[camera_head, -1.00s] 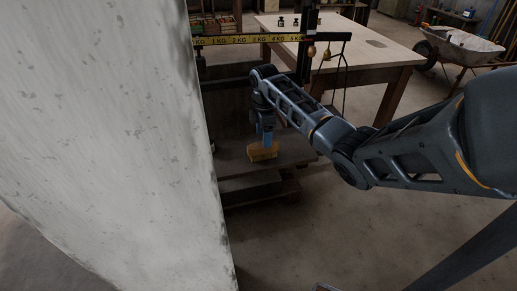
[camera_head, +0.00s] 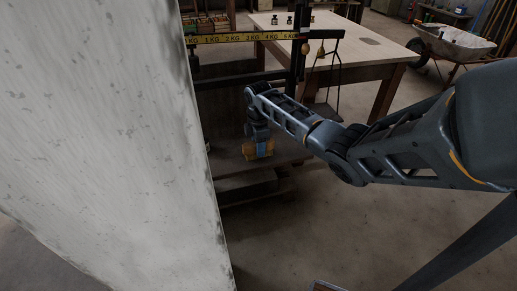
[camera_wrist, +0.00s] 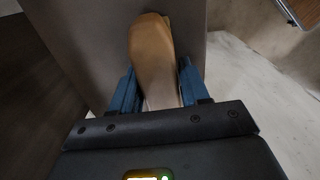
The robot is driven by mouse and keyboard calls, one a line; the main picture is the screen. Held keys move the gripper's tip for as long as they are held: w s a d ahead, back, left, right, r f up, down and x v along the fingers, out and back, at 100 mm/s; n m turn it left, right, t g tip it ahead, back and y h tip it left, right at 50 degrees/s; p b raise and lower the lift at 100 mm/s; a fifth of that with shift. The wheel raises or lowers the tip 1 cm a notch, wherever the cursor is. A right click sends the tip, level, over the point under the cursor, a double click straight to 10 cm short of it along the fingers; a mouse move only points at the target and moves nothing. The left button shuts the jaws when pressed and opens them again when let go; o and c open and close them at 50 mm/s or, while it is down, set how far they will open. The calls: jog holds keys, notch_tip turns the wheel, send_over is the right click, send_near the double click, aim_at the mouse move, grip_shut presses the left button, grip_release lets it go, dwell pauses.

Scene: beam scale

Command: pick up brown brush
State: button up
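The brown brush (camera_head: 247,153) lies on the low platform at the base of the beam scale. In the wrist view the brush (camera_wrist: 152,50) shows its tan, rounded body, with a paler part running back between the blue fingers. My gripper (camera_head: 261,149) is lowered over the brush, pointing down. In the wrist view my gripper (camera_wrist: 158,88) is open, with one finger on each side of the brush. Whether either finger touches it is hard to tell. Its far lower part is hidden by the gripper's body.
The scale's yellow beam (camera_head: 240,38) with KG marks runs above my gripper. A pale wall or pillar (camera_head: 110,130) fills the left. A wooden table (camera_head: 385,52) and a wheelbarrow (camera_head: 455,42) stand behind. Open floor (camera_head: 310,225) lies in front of the platform.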

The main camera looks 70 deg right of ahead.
jog(key=c, duration=0.7)
jog(key=shift+o, duration=0.2)
jog(key=shift+r, duration=0.1)
jog(key=shift+r, duration=0.55)
notch_tip(320, 180, up, 3)
jog(key=shift+w, duration=0.1)
jog(key=s+a+r+p, duration=0.1)
jog(key=s+a+r, duration=0.3)
jog(key=a, duration=0.7)
notch_tip(320, 180, up, 3)
jog(key=shift+f, duration=0.1)
jog(key=shift+s, duration=0.1)
